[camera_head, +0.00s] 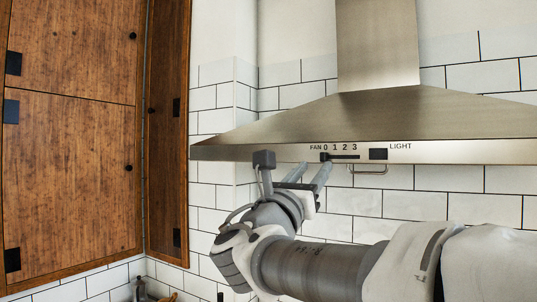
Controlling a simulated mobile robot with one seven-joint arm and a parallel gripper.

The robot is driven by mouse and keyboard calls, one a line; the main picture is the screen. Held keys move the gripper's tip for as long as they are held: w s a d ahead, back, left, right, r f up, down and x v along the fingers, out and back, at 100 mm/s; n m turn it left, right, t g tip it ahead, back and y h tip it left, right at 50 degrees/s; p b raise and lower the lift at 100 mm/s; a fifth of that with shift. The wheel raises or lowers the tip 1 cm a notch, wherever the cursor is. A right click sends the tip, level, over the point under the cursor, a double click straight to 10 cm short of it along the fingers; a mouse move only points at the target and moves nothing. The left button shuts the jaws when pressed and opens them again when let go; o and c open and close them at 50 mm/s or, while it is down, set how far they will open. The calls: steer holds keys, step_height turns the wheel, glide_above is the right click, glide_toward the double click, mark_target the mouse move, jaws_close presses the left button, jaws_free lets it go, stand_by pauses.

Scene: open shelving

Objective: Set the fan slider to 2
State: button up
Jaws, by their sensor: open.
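The fan slider (325,157) is a small dark knob at the left end of a dark horizontal slot on the range hood's front strip. It sits under the 0 of the printed marks 0, 1, 2, 3. The hood (290,128) is brushed metal. My gripper (314,170) is open, its two grey fingers pointing up toward the strip just below the slider. The right fingertip appears close to the knob; I cannot tell whether they touch. Nothing shows between the fingers.
A dark square light switch (378,154) is right of the slot. A thin metal rail (370,172) hangs below the hood. Wooden cabinets (70,150) stand at left. White tiles (470,210) cover the back wall. My arm fills the lower right.

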mark_target(323, 158)
steer(key=shift+p+x, duration=0.45)
steer(key=shift+x, duration=1.95)
jaws_close()
steer(key=shift+f, duration=0.1)
